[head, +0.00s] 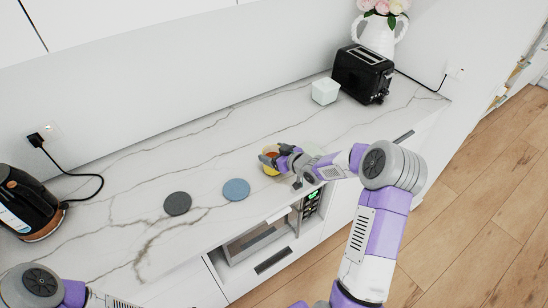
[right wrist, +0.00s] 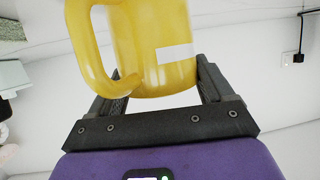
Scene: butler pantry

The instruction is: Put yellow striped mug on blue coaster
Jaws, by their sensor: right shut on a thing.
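The yellow striped mug (right wrist: 150,50) shows large in the right wrist view, with its yellow handle to the left and a white patch on its side. My right gripper (right wrist: 160,88) is shut on the mug, one finger on each side. In the head view the mug (head: 269,169) is a small yellow shape, mostly hidden by the right gripper (head: 270,159). The blue coaster (head: 236,190) lies flat and empty on the counter, to the left of the gripper and nearer the front edge. Only part of my left arm shows at the bottom left; its gripper is out of view.
A dark grey coaster (head: 177,203) lies left of the blue one on the marble counter (head: 120,190). A black kettle (head: 28,203) stands at far left. A white box (head: 325,91), a black toaster (head: 362,74) and a flower vase (head: 378,36) stand at the back right.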

